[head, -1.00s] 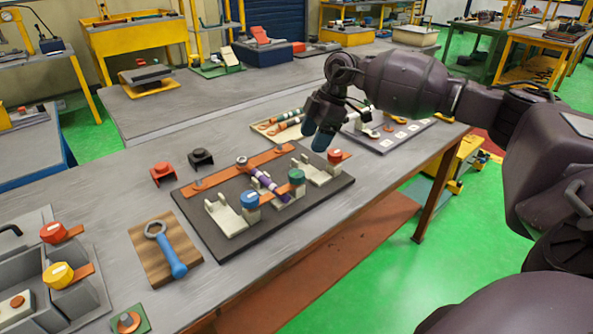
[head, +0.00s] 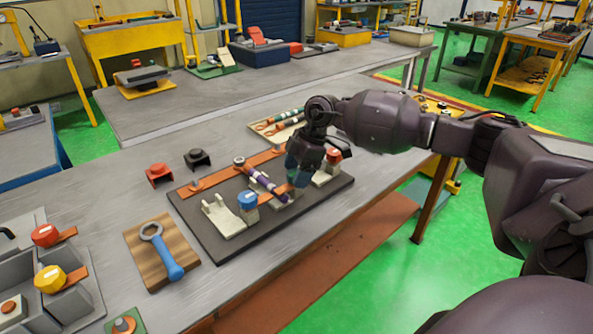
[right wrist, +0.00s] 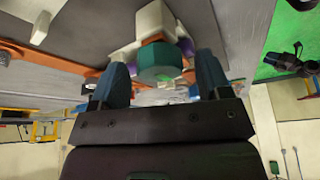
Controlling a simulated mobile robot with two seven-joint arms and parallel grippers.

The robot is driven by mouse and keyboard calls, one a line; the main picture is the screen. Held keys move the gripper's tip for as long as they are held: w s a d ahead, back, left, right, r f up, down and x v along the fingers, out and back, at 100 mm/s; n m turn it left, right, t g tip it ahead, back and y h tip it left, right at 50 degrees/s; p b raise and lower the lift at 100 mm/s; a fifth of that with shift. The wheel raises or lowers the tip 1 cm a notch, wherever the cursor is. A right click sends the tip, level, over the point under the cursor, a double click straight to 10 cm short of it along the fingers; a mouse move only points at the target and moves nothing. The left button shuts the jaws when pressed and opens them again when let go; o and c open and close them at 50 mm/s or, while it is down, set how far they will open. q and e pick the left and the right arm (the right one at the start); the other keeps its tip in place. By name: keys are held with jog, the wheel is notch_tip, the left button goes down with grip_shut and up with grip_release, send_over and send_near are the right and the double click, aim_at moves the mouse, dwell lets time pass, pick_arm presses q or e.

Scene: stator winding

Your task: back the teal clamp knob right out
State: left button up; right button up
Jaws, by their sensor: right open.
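The teal clamp knob (right wrist: 160,62) shows in the right wrist view, on a white clamp block (right wrist: 157,22) with orange strip behind it. My right gripper (right wrist: 160,75) is open, with one blue finger on each side of the knob and a visible gap on both sides. In the head view my right gripper (head: 300,178) is over the board's middle clamp and hides most of the teal knob. A purple-and-white rod (head: 262,182) lies in the clamps beside it. My left gripper does not show.
The dark board (head: 225,245) also carries a blue knob (head: 248,200) to the left and a red knob (head: 333,156) to the right, close to my gripper. A blue wrench (head: 165,250) lies on a wooden block.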

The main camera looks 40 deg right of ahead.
jog(key=c, duration=0.9)
